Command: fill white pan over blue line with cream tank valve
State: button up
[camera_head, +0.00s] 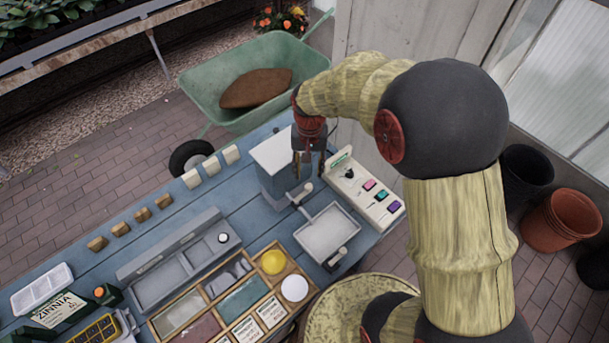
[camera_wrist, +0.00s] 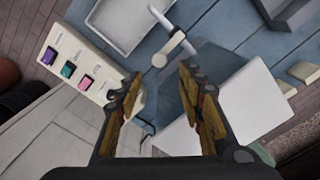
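The tank (camera_head: 272,182) is a grey-blue box with a pale lid, standing on the blue table; it also shows in the wrist view (camera_wrist: 252,105). Its cream valve (camera_head: 299,194) sticks out low on the front side and shows in the wrist view as a cream lever and spout (camera_wrist: 172,46). The white pan (camera_head: 327,232) lies on the table in front of the valve, with a dark-ended handle; its corner shows in the wrist view (camera_wrist: 117,22). I cannot make out a blue line or any fill. My gripper (camera_wrist: 160,82) is open and empty, above the tank's right side, apart from the valve.
A cream panel (camera_head: 357,185) with pink, teal and purple blocks stands right of the tank. A grey tray (camera_head: 180,262) and a wooden box with compartments (camera_head: 238,303) lie to the left. A green wheelbarrow (camera_head: 215,85) stands behind the table.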

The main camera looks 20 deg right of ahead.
aim_at(309, 186)
jog(key=shift+s, duration=0.2)
jog(key=shift+w+f+b, duration=0.1)
jog(key=shift+f+b, duration=0.3)
jog(key=shift+f, duration=3.45)
jog(key=shift+c, duration=0.9)
jog(key=c, duration=0.8)
grip_shut()
